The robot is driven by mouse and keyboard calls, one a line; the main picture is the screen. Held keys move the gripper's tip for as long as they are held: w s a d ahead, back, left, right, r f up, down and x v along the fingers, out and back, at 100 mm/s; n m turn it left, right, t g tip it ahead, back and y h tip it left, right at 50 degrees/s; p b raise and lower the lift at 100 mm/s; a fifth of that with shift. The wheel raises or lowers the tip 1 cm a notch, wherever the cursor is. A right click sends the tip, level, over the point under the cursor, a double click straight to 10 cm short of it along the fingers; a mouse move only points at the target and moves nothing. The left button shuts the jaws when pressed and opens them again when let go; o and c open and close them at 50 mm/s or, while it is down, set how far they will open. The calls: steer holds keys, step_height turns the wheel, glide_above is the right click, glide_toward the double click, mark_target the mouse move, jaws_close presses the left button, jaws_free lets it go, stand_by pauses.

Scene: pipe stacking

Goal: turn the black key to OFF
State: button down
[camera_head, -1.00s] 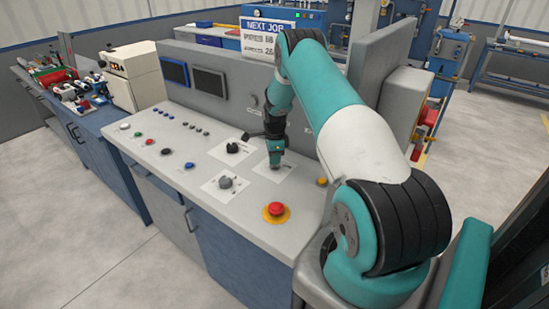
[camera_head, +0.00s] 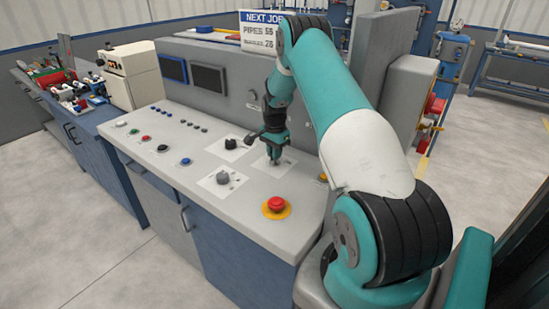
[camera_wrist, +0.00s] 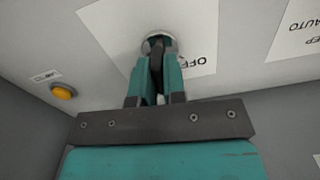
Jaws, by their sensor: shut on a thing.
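The black key (camera_wrist: 155,60) stands in a round metal lock on a white label plate (camera_wrist: 105,20) in the wrist view. Part of the word OFF shows on the plate to the right of the lock. My gripper (camera_wrist: 157,62) is shut on the key, with one teal finger on each side of it. In the head view my gripper (camera_head: 276,158) points down at the plate at the right of the console top. The fingers hide much of the key, and its exact turn angle is hard to tell.
On the console top, a black knob (camera_head: 230,143) and a grey knob (camera_head: 223,178) sit left of my gripper. A red emergency button (camera_head: 276,204) is in front, and a yellow button (camera_wrist: 63,92) is close by. The grey back panel (camera_head: 225,70) rises behind.

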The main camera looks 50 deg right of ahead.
steer(key=n+b, duration=0.2)
steer(key=n, duration=0.3)
steer(key=shift+f+n, duration=0.1)
steer(key=shift+n, duration=0.2)
steer(key=shift+n+b, duration=0.8)
steer(key=shift+n, duration=1.5)
steer(key=c, duration=1.2)
jaws_free()
steer(key=shift+r, duration=0.2)
step_height(320, 180, up, 17)
steer(key=b, duration=0.2)
steer(key=shift+r+b, duration=0.15)
steer(key=shift+b, duration=0.25)
